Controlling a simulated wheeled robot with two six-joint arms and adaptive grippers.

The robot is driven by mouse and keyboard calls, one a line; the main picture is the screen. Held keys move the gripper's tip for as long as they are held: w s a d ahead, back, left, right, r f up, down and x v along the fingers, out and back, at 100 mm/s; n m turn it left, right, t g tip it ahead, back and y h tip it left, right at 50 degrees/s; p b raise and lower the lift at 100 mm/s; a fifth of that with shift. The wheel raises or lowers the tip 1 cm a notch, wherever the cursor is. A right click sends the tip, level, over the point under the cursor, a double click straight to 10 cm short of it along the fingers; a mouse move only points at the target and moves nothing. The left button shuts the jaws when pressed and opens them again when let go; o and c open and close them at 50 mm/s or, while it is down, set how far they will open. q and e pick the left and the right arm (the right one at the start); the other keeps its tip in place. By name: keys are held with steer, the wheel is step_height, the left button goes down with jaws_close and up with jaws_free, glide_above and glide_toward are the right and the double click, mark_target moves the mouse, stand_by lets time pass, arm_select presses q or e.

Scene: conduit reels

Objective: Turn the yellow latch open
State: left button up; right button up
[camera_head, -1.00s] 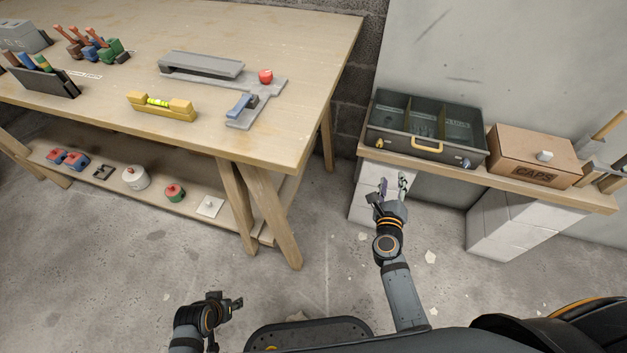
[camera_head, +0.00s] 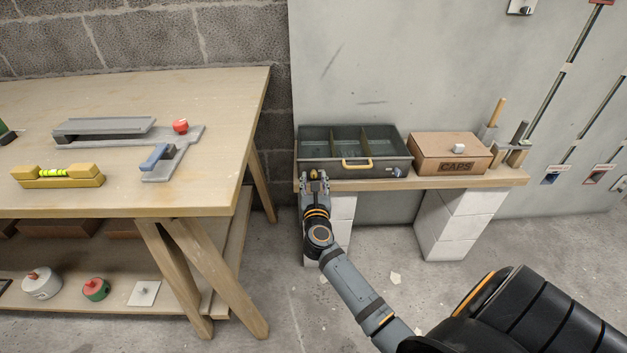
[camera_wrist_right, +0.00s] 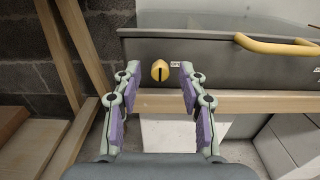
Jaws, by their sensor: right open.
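The yellow latch (camera_wrist_right: 159,70) is a small rounded knob with a dark upright slot, on the front of the grey box (camera_wrist_right: 215,72) near its left end. In the head view the box (camera_head: 330,165) stands open-topped on the wall shelf, and my right gripper (camera_head: 314,183) is at its front left corner. In the right wrist view my right gripper (camera_wrist_right: 159,88) is open, its two purple-padded fingers on either side of the latch. I cannot tell whether they touch it; a gap shows on both sides. My left gripper is out of view.
A yellow handle (camera_head: 357,164) sticks out from the box front, right of the latch. A second catch (camera_head: 397,171) is near the right end. The cardboard CAPS box (camera_head: 450,155) stands beside it. The workbench (camera_head: 215,120) is on the left, with a floor gap between.

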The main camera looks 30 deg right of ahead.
steer(key=shift+w+d, duration=0.3)
steer(key=shift+w, duration=0.15)
steer(key=shift+c, duration=0.5)
jaws_close()
